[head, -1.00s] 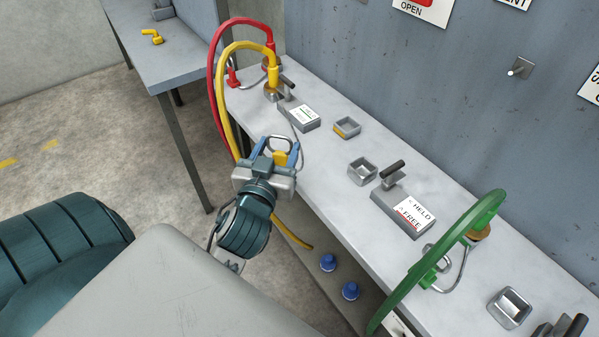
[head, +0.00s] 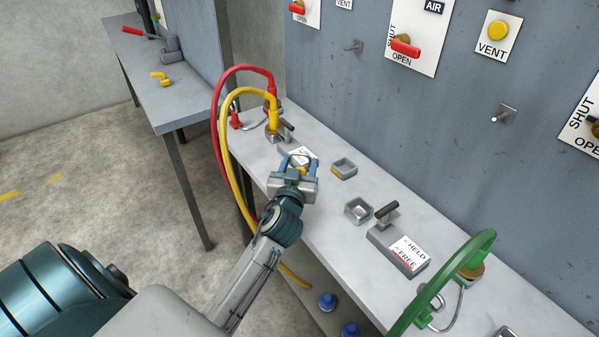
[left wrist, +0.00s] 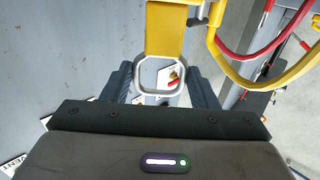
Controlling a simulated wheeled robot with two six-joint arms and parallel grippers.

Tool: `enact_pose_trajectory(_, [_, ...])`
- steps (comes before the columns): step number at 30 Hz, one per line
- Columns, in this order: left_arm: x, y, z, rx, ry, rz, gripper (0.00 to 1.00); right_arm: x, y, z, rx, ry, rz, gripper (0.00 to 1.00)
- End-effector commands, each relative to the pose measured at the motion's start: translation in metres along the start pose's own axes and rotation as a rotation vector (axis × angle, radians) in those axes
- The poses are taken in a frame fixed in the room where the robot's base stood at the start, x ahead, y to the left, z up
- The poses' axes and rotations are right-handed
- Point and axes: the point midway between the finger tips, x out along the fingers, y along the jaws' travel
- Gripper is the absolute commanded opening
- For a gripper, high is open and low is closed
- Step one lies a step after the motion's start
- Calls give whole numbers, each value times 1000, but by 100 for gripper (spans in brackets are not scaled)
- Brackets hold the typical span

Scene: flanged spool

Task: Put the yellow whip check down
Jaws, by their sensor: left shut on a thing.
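My left gripper (head: 299,168) is over the bench, between the yellow hose's end and the small trays. It is shut on the yellow whip check; a loop of it shows at the fingertips in the head view. In the left wrist view a grey metal ring of the whip check (left wrist: 137,78) sits between the fingers, with a yellow part beyond it. How far it is above the bench is unclear. The yellow hose (head: 225,105) arches from a fitting on the bench and hangs over the front edge. My right gripper is not in view.
A tray with a yellow mark (head: 343,174) and a plain grey tray (head: 358,211) stand on the bench (head: 330,212). Right of them are a HELD/FREE lever block (head: 398,251) and a green hose (head: 440,280). A red hose (head: 238,70) arches beside the yellow one.

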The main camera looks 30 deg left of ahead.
Motion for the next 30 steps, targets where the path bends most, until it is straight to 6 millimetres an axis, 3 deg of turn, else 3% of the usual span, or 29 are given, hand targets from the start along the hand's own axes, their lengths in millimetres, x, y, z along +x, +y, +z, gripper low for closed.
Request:
enact_pose_trajectory(10, [4, 0, 34, 1, -2, 1, 19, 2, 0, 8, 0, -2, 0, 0])
enact_pose_trajectory(21, [4, 1, 37, 0, 1, 2, 19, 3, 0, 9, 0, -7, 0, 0])
enact_pose_trajectory(27, [4, 1, 38, 0, 1, 1, 19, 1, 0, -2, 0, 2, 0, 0])
enact_pose_trajectory(28, [4, 1, 39, 0, 0, 1, 56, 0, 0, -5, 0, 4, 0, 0])
enact_pose_trajectory(30, [4, 1, 38, 0, 0, 1, 69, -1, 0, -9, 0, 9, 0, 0])
